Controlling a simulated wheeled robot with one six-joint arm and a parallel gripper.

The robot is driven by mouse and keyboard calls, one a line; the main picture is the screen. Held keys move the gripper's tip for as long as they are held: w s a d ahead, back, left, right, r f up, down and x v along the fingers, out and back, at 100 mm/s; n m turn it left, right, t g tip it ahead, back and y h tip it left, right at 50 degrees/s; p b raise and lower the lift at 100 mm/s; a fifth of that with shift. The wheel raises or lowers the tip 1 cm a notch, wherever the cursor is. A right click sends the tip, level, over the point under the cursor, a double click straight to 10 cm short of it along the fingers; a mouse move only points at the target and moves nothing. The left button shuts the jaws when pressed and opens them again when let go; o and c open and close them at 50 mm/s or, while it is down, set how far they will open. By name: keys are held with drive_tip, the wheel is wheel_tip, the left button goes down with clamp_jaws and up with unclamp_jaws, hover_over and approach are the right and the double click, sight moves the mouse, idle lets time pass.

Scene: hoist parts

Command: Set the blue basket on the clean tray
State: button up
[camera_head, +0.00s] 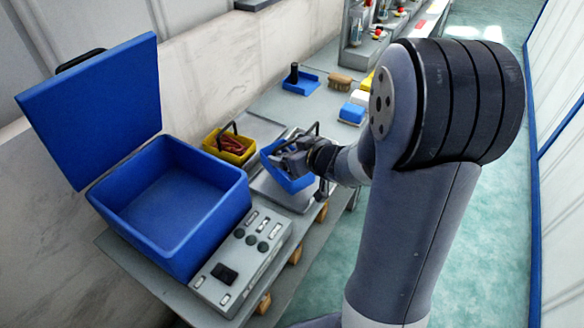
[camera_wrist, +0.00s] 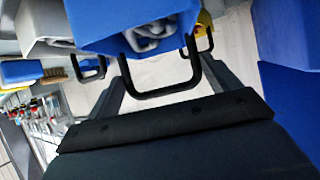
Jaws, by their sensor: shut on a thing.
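The blue basket (camera_head: 283,177) has a black loop handle (camera_wrist: 165,94) and pale metal parts inside. My gripper (camera_head: 308,157) is shut on it, at the handle; in the wrist view my fingers (camera_wrist: 158,88) stand on either side of the handle. The basket is over a grey metal tray (camera_head: 297,201) near the bench's front edge. I cannot tell whether it touches that tray. A second grey tray (camera_head: 262,129) lies behind, next to the yellow basket (camera_head: 238,153). Which tray is the clean one does not show by any label.
A large open blue washer box (camera_head: 190,230) with its lid raised stands at left, with a grey control panel (camera_head: 243,262) in front. A wall bounds the back.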

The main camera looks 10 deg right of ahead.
drive_tip(key=shift+f+b, duration=0.8)
drive_tip(key=shift+f, duration=1.2)
drive_tip(key=shift+f, duration=0.15)
drive_tip(key=o, duration=1.9)
drive_tip(key=shift+s+d+r, duration=0.1)
drive_tip(key=shift+s+r, duration=0.1)
drive_tip(key=shift+r, duration=0.15)
drive_tip(key=p+v, duration=0.3)
drive_tip(key=v, duration=0.8)
drive_tip(key=shift+s+d, duration=0.1)
drive_tip(key=shift+s, duration=0.1)
